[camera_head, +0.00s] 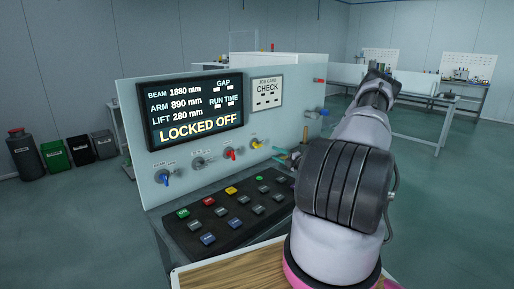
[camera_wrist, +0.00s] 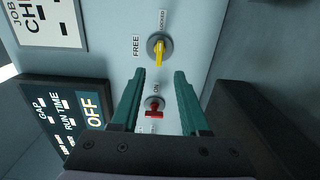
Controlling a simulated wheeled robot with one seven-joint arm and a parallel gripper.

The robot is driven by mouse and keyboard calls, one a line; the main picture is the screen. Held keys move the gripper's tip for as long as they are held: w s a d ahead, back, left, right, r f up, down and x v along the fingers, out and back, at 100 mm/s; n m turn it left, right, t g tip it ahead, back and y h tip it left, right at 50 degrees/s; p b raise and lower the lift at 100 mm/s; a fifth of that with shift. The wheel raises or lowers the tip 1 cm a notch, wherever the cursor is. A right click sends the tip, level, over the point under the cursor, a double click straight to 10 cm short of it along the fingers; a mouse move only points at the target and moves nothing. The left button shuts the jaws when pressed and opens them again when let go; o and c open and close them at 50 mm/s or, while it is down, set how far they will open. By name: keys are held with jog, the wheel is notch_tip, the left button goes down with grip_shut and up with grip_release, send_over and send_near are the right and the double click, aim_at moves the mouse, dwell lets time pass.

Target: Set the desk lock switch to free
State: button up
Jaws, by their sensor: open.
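The yellow-handled switch (camera_head: 257,143) is on the light blue panel, right of the red switch. In the wrist view this yellow switch (camera_wrist: 159,50) has FREE at its left and LOCKED above it. Its handle lies roughly up and down the picture, in line with LOCKED. My gripper (camera_wrist: 160,73) is open, its two teal fingers apart and empty. The fingertips appear just below the yellow handle in the wrist view; the gap to the panel cannot be told. In the head view my gripper (camera_head: 283,155) is right of the yellow switch. The display (camera_head: 196,109) reads LOCKED OFF.
The red switch (camera_wrist: 153,108) shows between my fingers in the wrist view. A blue switch (camera_head: 164,177) and a grey one (camera_head: 198,162) sit farther left. A sloped button console (camera_head: 230,213) lies below.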

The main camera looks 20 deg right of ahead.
aim_at(257, 145)
jog(key=x, duration=1)
jog(key=shift+w, duration=0.2)
jog(key=shift+a, duration=0.1)
grip_shut()
